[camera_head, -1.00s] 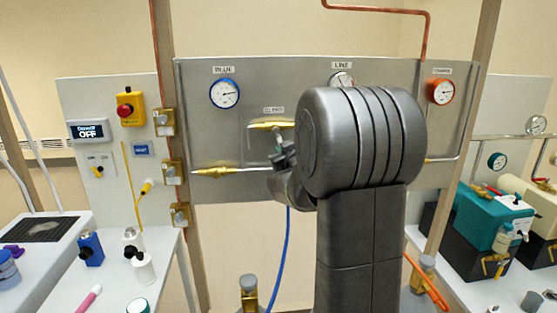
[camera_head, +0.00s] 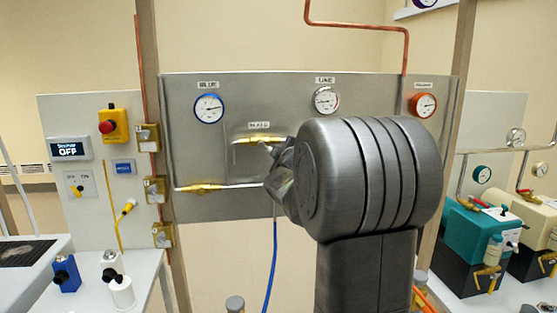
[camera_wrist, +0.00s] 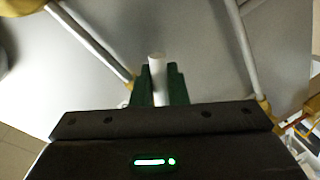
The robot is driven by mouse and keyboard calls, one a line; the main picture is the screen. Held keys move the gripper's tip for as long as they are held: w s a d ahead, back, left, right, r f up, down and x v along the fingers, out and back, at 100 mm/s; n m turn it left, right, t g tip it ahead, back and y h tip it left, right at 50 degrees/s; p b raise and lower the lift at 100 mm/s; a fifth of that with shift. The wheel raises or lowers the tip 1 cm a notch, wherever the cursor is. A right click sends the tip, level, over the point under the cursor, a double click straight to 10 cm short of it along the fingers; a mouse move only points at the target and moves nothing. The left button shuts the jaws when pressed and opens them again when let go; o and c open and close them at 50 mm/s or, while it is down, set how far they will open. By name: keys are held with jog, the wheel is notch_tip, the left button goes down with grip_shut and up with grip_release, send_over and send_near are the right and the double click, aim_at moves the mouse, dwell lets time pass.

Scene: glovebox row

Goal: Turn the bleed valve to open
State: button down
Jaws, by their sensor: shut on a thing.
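The bleed valve (camera_head: 252,139) is a brass fitting under the "BLEED" label (camera_head: 258,125) on the grey steel panel (camera_head: 225,155). My gripper (camera_head: 274,158) is at the panel just below and right of it, partly hidden behind my own arm. In the wrist view, the dark green fingers of my gripper (camera_wrist: 160,84) are shut on a pale round lever (camera_wrist: 156,68), which appears to be the valve's handle. The handle's joint with the valve body is hidden, so its exact angle cannot be told.
Blue (camera_head: 209,108), white (camera_head: 326,99) and orange (camera_head: 422,104) gauges sit along the panel. Another brass valve (camera_head: 198,188) is lower left. A blue hose (camera_head: 272,265) hangs below.

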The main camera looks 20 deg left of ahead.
dwell(0.3)
jog(key=c, duration=1.5)
grip_release()
jog(key=shift+r, duration=0.1)
